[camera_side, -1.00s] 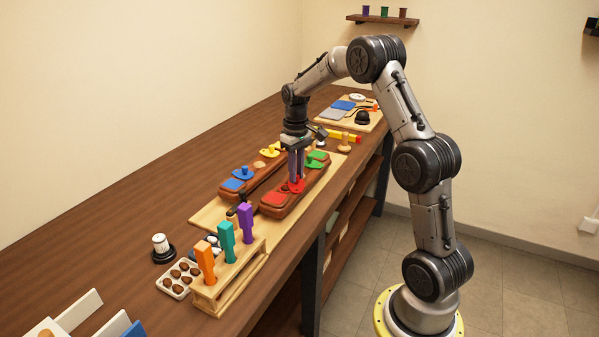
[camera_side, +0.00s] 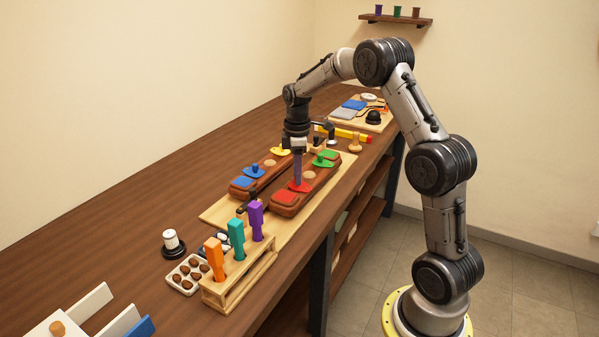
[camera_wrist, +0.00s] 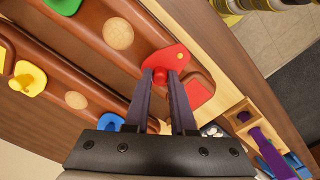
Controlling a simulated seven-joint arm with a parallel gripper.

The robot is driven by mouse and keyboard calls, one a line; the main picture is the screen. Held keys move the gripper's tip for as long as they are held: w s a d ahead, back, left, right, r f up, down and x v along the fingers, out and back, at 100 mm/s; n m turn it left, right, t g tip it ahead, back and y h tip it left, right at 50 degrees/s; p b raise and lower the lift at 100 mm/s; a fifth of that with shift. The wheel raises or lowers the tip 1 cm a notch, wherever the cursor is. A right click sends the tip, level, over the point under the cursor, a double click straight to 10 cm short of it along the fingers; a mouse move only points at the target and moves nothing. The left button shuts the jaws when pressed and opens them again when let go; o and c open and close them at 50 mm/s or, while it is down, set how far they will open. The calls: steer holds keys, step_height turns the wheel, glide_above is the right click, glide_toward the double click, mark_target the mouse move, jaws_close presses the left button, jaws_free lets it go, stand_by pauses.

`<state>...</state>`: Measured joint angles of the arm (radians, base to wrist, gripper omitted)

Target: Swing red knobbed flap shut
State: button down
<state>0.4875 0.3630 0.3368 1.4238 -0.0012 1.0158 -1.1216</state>
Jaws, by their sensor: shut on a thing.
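The red knobbed flap (camera_side: 301,187) lies on the near brown saddle block (camera_side: 325,181), beside a red square patch (camera_side: 285,197). In the wrist view the red flap (camera_wrist: 168,57) shows as a rounded plate, and the red patch (camera_wrist: 199,91) is to its lower right, not covered by it. My gripper (camera_side: 298,182) points down at the flap. In the wrist view my gripper (camera_wrist: 171,76) has its two fingertips on either side of the red knob (camera_wrist: 173,77), shut on it. The fingers hide part of the flap's lower edge.
A green knobbed flap (camera_side: 323,161) is farther along the same block. A second block behind carries a blue flap (camera_side: 254,170) and a yellow flap (camera_side: 280,152). A rack (camera_side: 240,277) with orange, teal and purple handles stands in front.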

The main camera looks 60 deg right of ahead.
steer(key=shift+a+n, duration=0.25)
steer(key=shift+n, duration=0.55)
steer(key=c, duration=0.8)
jaws_free()
steer(key=shift+o, duration=0.2)
steer(key=shift+r, duration=0.1)
step_height(320, 180, up, 14)
steer(key=shift+f, duration=0.2)
